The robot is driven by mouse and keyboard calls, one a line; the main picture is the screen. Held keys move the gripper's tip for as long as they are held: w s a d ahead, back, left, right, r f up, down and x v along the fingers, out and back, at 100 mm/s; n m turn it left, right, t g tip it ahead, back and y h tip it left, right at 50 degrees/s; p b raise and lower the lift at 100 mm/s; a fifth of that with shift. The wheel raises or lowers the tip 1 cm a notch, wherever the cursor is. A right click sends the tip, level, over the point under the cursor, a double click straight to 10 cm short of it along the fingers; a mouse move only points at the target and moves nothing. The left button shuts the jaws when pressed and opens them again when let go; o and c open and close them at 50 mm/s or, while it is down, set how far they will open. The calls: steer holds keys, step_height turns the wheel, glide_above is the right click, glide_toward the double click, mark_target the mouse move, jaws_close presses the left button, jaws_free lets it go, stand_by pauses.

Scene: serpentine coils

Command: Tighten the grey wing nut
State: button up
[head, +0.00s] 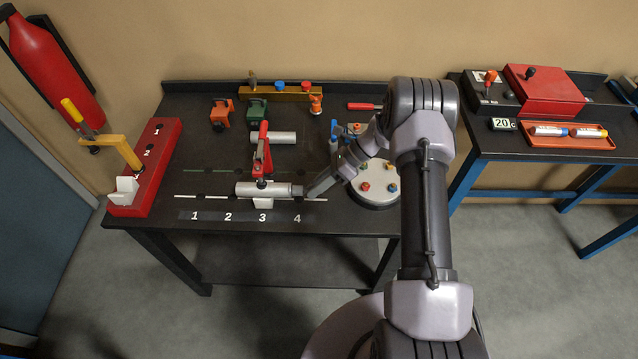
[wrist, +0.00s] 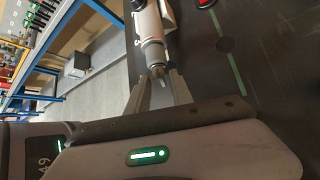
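A light grey cylinder (head: 262,189) lies at the front of the table under a red-handled clamp (head: 263,150), above the printed 3. It also shows in the wrist view (wrist: 150,30). A small grey fitting at its right end looks like the grey wing nut (wrist: 158,71), with a thin pale stud sticking out; its wings are too small to make out. My gripper (head: 311,191) is at that end of the cylinder. In the wrist view my gripper (wrist: 157,82) is open, with one finger on each side of the fitting and visible gaps.
A second grey cylinder (head: 272,138) lies farther back. A round white plate with coloured knobs (head: 371,198) stands right of my gripper, partly behind my arm. A red numbered block (head: 160,146) is at the left edge. Orange (head: 222,113) and green (head: 257,112) pieces stand behind.

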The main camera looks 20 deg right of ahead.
steer(key=p+v, duration=0.2)
steer(key=v, duration=1.5)
steer(key=shift+d, duration=0.2)
steer(key=shift+s+r, duration=0.1)
steer(key=shift+c, duration=0.5)
